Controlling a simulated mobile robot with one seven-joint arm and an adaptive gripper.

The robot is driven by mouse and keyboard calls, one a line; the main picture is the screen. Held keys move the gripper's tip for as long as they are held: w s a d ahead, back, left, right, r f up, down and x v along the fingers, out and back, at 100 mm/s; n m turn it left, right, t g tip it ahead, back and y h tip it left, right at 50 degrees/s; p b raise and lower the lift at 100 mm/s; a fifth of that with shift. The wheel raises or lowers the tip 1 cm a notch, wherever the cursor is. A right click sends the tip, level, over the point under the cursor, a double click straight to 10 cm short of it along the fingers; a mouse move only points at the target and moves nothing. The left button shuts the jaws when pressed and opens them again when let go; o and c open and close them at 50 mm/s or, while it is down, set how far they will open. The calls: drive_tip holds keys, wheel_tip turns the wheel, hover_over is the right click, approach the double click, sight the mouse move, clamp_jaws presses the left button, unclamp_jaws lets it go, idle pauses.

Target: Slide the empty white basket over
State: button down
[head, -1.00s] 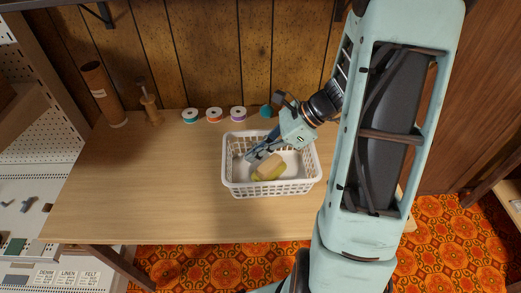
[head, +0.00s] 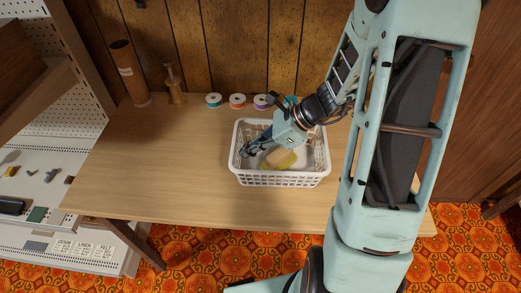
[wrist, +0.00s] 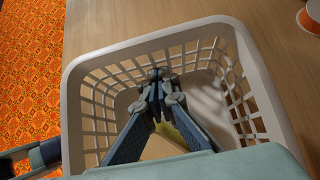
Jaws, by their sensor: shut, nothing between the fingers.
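The white basket (head: 281,181) is a slatted plastic tub standing upright on the wooden table. It is not empty: a tan block (head: 279,158) and a yellow-green piece (head: 285,164) lie on its floor. My gripper (head: 246,151) reaches down into it, fingers shut and holding nothing, close to the inside of its left wall. In the wrist view the shut fingertips (wrist: 156,74) are at the inner side of the basket's far wall (wrist: 140,52); whether they touch is hard to tell. The block (wrist: 162,148) is partly hidden below the fingers.
Several thread spools, such as the orange one (head: 238,101), stand along the table's back. A brown tube (head: 130,75) and a wooden stand (head: 174,85) are at the back left. The table (head: 150,180) is clear left of the basket. A pegboard shelf unit (head: 100,110) borders it.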

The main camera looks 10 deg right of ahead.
drive_tip(key=w+a, duration=0.2)
drive_tip(key=a, duration=0.6)
drive_tip(key=w+a, duration=0.2)
drive_tip(key=a, duration=0.7)
drive_tip(key=w+a, duration=0.3)
drive_tip(key=a, duration=0.5)
drive_tip(key=shift+w+a, duration=0.1)
drive_tip(key=shift+a, duration=0.1)
